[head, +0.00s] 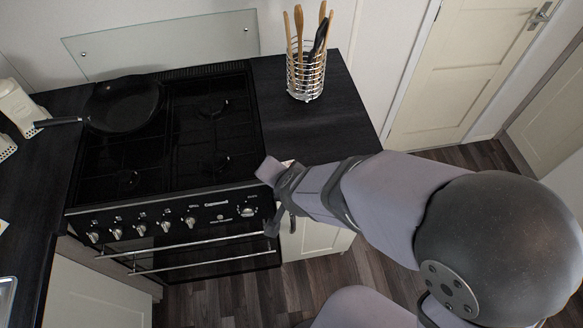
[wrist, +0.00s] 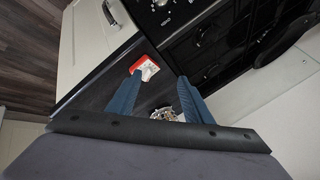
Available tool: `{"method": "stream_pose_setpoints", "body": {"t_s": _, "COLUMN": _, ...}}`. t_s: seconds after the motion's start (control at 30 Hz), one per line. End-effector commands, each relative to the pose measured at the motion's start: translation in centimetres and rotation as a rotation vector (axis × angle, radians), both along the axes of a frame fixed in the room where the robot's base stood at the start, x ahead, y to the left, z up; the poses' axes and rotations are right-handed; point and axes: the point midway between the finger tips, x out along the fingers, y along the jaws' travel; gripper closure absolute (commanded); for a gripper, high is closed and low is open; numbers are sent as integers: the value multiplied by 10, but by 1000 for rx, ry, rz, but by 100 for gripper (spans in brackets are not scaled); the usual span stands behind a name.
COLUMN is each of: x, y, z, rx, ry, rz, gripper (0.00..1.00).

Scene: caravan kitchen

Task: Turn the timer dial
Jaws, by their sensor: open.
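A small red and white item (wrist: 144,68), which looks like the timer, sits on the black counter in the wrist view. Its dial is too small to make out clearly. In the head view it is mostly or wholly hidden by my arm. My gripper (head: 270,199) is open and empty at the right front of the cooker, near the counter's front edge. In the wrist view its two blue fingers (wrist: 159,77) are spread wide. The item shows between their tips, nearer the left one; the remaining gap cannot be told.
The black cooker (head: 222,190) has several knobs (head: 168,227) along its front and rails below. A frying pan (head: 124,103) rests on the hob. A wire utensil holder (head: 305,82) stands at the back of the right counter (head: 345,125). Open floor (head: 305,284) lies in front.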

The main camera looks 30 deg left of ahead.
Motion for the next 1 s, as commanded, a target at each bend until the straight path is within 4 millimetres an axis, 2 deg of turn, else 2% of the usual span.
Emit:
{"method": "stream_pose_setpoints", "body": {"t_s": 0.03, "x": -2, "y": 21, "z": -1, "rx": 11, "ry": 10, "rz": 69, "gripper": 54}}
{"method": "stream_pose_setpoints", "body": {"t_s": 0.1, "x": -7, "y": 50, "z": 0, "rx": 20, "ry": 23, "rz": 193, "gripper": 54}}
{"method": "stream_pose_setpoints", "body": {"t_s": 0.2, "x": -14, "y": 87, "z": 2, "rx": 11, "ry": 32, "rz": 393, "gripper": 54}}
{"method": "stream_pose_setpoints", "body": {"t_s": 0.3, "x": -17, "y": 109, "z": 2, "rx": -30, "ry": 29, "rz": 594, "gripper": 54}}
{"method": "stream_pose_setpoints", "body": {"t_s": 0.4, "x": -13, "y": 117, "z": -2, "rx": -102, "ry": 18, "rz": 777, "gripper": 54}}
{"method": "stream_pose_setpoints", "body": {"t_s": 0.57, "x": 12, "y": 107, "z": -11, "rx": -276, "ry": -3, "rz": 1017, "gripper": 54}}
{"method": "stream_pose_setpoints", "body": {"t_s": 0.7, "x": 44, "y": 84, "z": -16, "rx": -447, "ry": -9, "rz": 1149, "gripper": 54}}
{"method": "stream_pose_setpoints", "body": {"t_s": 0.83, "x": 70, "y": 62, "z": -15, "rx": -579, "ry": -3, "rz": 1210, "gripper": 54}}
{"method": "stream_pose_setpoints", "body": {"t_s": 1.0, "x": 87, "y": 45, "z": -12, "rx": -673, "ry": 8, "rz": 1238, "gripper": 54}}
